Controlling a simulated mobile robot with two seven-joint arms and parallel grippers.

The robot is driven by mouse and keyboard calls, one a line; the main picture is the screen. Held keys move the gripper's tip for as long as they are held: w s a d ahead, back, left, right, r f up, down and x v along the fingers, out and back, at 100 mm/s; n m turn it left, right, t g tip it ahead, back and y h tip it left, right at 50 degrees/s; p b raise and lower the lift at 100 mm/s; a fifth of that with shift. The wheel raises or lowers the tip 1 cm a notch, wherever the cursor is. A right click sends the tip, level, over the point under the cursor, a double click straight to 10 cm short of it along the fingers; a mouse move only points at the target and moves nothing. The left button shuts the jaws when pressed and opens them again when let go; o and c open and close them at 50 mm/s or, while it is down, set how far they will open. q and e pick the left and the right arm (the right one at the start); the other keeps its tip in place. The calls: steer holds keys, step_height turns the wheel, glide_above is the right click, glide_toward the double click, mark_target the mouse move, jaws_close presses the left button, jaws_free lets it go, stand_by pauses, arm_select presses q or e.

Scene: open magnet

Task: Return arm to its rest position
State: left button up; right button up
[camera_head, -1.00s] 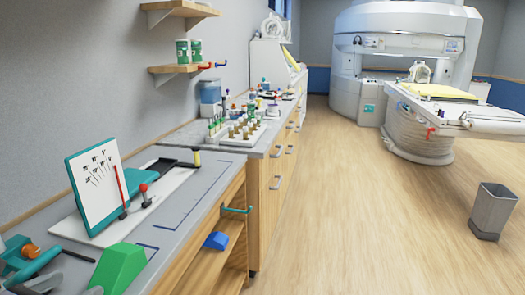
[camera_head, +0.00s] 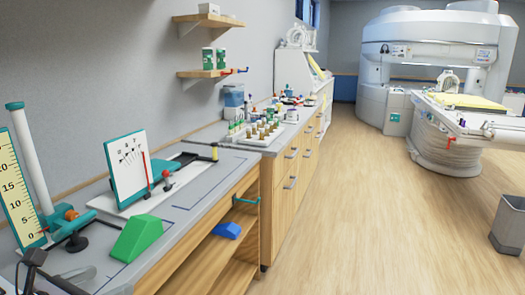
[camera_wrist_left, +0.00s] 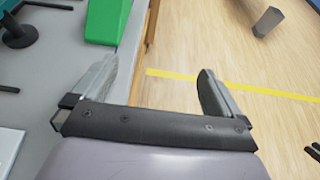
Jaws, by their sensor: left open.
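My left gripper (camera_head: 98,281) shows at the bottom left of the head view, cut off by the frame edge. In the left wrist view its two fingers (camera_wrist_left: 156,68) are spread wide with nothing between them. The left finger is over the counter's front edge and the right one over the floor. A green wedge block (camera_head: 137,238) lies on the counter just beyond the gripper. It also shows in the left wrist view (camera_wrist_left: 106,20), apart from the fingers. My right gripper is not in view.
A ruled yellow scale (camera_head: 18,190) and a white post (camera_head: 32,160) stand at the left. A blue block (camera_head: 228,230) sits on the shelf below. A grey bin (camera_head: 508,225) stands on open floor.

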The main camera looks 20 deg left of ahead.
arm_select(q)
steer(key=s+d+f+n+g, duration=0.1)
steer(key=s+d+f+n, duration=0.3)
steer(key=d+f+n, duration=0.7)
steer(key=s+d+f+n+g+h, duration=0.1)
steer(key=s+d+f+n, duration=0.3)
steer(key=d+f+n, duration=0.7)
step_height(320, 180, down, 3)
steer(key=n+g, duration=0.1)
steer(key=n, duration=1.1)
steer(key=shift+s+r+n, duration=0.2)
steer(key=shift+s+n, duration=0.15)
steer(key=shift+n, duration=0.05)
